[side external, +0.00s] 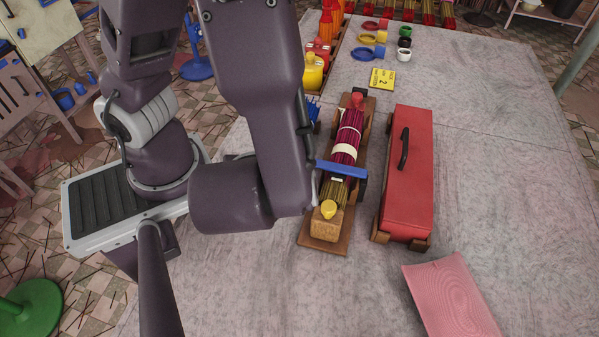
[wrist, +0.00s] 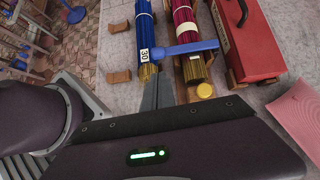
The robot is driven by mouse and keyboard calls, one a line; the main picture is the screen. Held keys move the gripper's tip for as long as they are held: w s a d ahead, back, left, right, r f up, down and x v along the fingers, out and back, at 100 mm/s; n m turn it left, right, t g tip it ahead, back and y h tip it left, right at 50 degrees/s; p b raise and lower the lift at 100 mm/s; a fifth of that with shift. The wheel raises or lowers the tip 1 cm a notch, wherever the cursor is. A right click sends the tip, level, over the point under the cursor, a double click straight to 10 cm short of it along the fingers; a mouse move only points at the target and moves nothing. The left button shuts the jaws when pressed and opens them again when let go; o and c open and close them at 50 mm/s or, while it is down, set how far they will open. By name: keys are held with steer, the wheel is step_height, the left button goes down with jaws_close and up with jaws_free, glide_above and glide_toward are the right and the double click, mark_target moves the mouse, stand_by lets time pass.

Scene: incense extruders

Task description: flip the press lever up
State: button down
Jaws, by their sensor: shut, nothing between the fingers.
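A blue bar (side external: 341,169), which looks like the press lever, lies across a magenta incense bundle (side external: 349,130) in a wooden cradle (side external: 325,244). In the wrist view the blue bar (wrist: 192,47) reaches from the magenta bundle left toward a blue bundle (wrist: 145,32). My gripper (wrist: 161,88) is shut and empty, its fingers just below the end of the blue bundle and left of the yellow round cap (wrist: 205,90). I cannot tell whether it touches anything. In the side view my arm hides the fingers and most of the blue bundle.
A red box (side external: 407,175) with a black handle (side external: 404,148) stands right of the cradle. A pink curved piece (side external: 450,296) lies at the front right. A yellow tag (side external: 382,78) and coloured rings (side external: 363,54) lie farther back. The table's right side is clear.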

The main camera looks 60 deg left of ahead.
mark_target(329, 166)
steer(key=shift+d+f+m, duration=0.3)
steer(key=shift+m, duration=0.1)
steer(key=x, duration=1)
steer(key=shift+w+r, duration=0.1)
steer(key=shift+r, duration=0.1)
